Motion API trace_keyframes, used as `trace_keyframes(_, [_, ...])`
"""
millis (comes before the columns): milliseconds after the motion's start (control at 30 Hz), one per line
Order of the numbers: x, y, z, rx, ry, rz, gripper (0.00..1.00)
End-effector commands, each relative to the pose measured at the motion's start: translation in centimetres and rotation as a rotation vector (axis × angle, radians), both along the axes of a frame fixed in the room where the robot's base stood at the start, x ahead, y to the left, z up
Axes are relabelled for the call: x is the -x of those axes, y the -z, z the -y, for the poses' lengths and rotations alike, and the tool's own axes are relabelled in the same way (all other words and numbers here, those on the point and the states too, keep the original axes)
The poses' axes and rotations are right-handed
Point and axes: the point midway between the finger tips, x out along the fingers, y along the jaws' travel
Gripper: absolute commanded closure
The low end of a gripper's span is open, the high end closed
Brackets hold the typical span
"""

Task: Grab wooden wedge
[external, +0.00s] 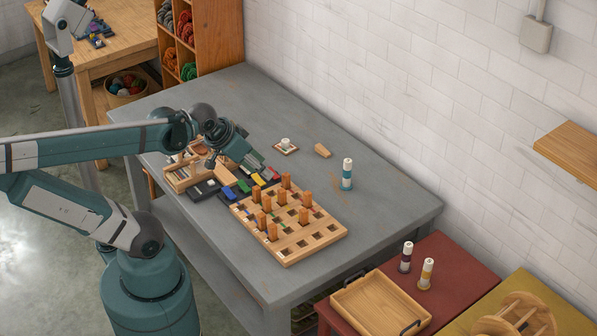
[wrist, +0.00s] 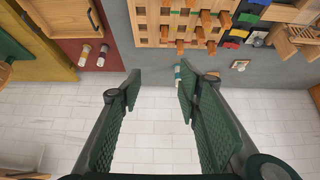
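A small tan wooden wedge (external: 323,151) lies on the grey table in the external view, between a small white cup on a coaster (external: 286,146) and a white-and-blue bottle (external: 347,174). My gripper (external: 245,158) is above the table, to the left of the wedge and apart from it. In the wrist view my gripper (wrist: 158,82) is open, with nothing held between its green fingers. The bottle (wrist: 178,72) shows partly beside that finger.
A wooden board (external: 318,240) with square holes and several orange pegs stands in front, with coloured blocks (external: 244,186) behind it. A wooden rack (external: 180,180) is near the arm. A white tiled wall (external: 400,90) bounds the table's far side. Bare tabletop surrounds the wedge.

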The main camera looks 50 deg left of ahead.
Motion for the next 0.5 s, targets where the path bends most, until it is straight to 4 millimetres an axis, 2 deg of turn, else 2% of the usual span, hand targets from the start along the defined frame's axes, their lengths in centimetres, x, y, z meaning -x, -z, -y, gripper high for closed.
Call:
trace_keyframes(267, [-1.2, -0.8, -0.4, 0.017, -0.033, -0.014, 0.66])
trace_keyframes(500, [-4.0, -2.2, -1.2, 0.057, -0.109, -0.046, 0.66])
